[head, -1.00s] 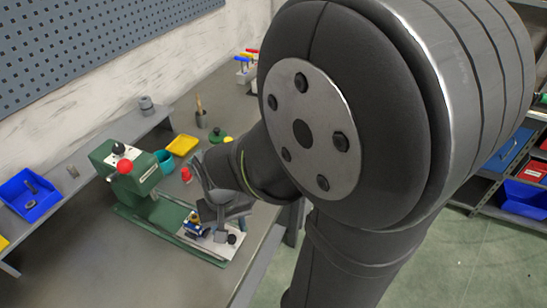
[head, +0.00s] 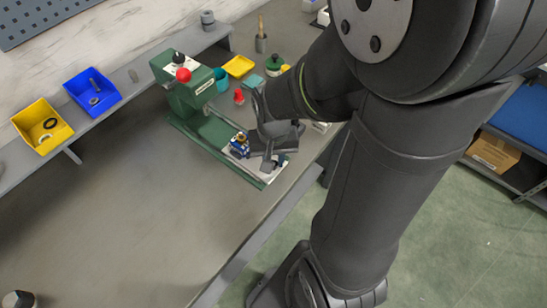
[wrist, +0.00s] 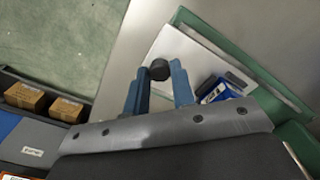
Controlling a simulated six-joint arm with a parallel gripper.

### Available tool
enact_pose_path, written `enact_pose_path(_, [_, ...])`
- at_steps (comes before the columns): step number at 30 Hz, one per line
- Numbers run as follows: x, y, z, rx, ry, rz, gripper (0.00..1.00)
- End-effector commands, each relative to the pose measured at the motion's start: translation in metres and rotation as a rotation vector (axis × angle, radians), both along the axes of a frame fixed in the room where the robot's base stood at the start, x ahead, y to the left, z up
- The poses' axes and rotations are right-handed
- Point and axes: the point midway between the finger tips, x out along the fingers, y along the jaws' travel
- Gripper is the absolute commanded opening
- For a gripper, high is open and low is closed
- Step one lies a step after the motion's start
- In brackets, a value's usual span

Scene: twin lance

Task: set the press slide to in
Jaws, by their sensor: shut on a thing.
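The green press (head: 187,96) stands on the bench, with a red ball and a black knob at its top. Its long green base (head: 200,147) runs toward the bench's front edge. The white slide plate (head: 279,172) lies at the outer end of that base, away from the press head, and carries a small blue part (head: 239,146). The plate also shows in the wrist view (wrist: 166,44). My gripper (wrist: 158,84) is shut on the dark round slide knob (wrist: 159,69), which sits between its blue fingertips. In the head view my gripper (head: 272,158) partly hides the plate and knob.
A red item (head: 239,97), a teal cup (head: 221,79) and a yellow tray (head: 238,66) stand beside the press. Blue (head: 92,91) and yellow (head: 42,127) bins sit on the shelf at left. The bench's left front is mostly clear.

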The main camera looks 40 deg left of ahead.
Motion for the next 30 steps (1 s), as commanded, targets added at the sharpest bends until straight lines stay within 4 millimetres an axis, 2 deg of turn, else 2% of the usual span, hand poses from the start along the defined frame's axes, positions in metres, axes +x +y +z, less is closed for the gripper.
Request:
enact_pose_path(5, [0.001,0.010,0.000,0.000,0.000,0.001,0.00])
enact_pose_path(8, [0.001,0.031,0.000,0.001,-0.001,0.004,0.00])
enact_pose_path(15, [0.001,0.094,0.000,0.001,-0.001,0.004,0.00])
enact_pose_path(19, [0.001,0.120,0.001,0.002,-0.002,0.002,0.00])
enact_pose_path(24, [0.001,0.135,0.001,0.004,-0.002,0.001,0.00])
enact_pose_path(30, [0.001,0.137,0.001,0.007,-0.003,0.000,0.00])
